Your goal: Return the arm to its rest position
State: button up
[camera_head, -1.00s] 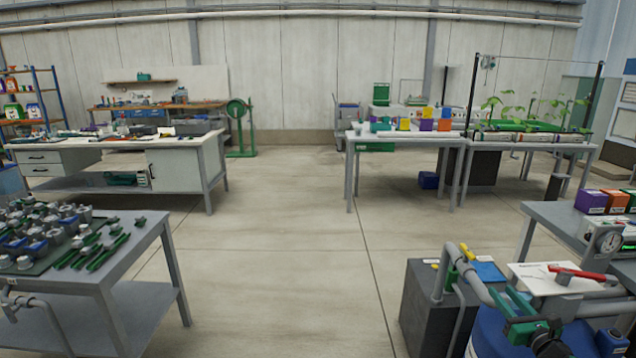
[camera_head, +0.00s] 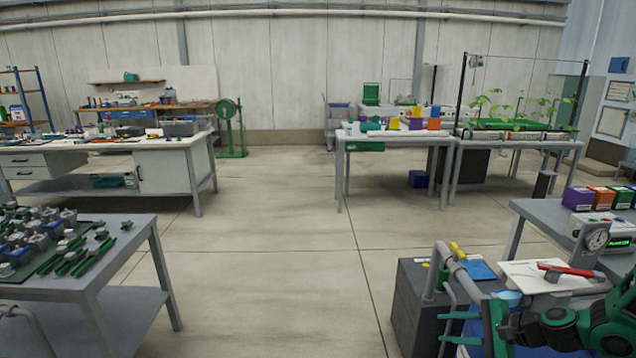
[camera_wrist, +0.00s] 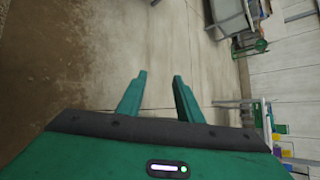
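My gripper (camera_head: 460,328) shows at the lower right of the head view, green with a dark wrist, in front of the grey block and the pipework. Its two green fingers point left and stand apart with nothing between them. In the wrist view my gripper (camera_wrist: 158,92) also shows two spread, empty fingers. Bare concrete floor lies beyond them, with table legs farther off. My arm comes in from the right edge of the head view.
A grey block (camera_head: 408,300) and a pipe (camera_head: 462,272) stand close to my gripper. A red-handled tool (camera_head: 570,272) lies on a white sheet (camera_head: 525,278). A table with metal parts (camera_head: 120,262) is at left. The middle floor is clear.

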jog(key=s+d+r+n+g+h, duration=0.2)
jog(key=s+r, duration=0.4)
jog(key=s, duration=0.4)
jog(key=s+d+r+n+g+h, duration=0.2)
jog(key=s+r+n+g+h, duration=0.1)
jog(key=s+r, duration=0.4)
jog(key=s+d+r+n+g+h, duration=0.2)
jog(key=s+r+n, duration=0.3)
jog(key=s, duration=0.9)
jog(key=shift+d+r+g+h, duration=0.35)
jog(key=shift+r+g+h, duration=0.05)
jog(key=shift+r, duration=0.25)
jog(key=shift+s, duration=0.1)
jog(key=shift+w+d+f, duration=0.1)
jog(key=shift+w+f, duration=0.15)
jog(key=shift+w, duration=0.35)
jog(key=shift+c, duration=0.2)
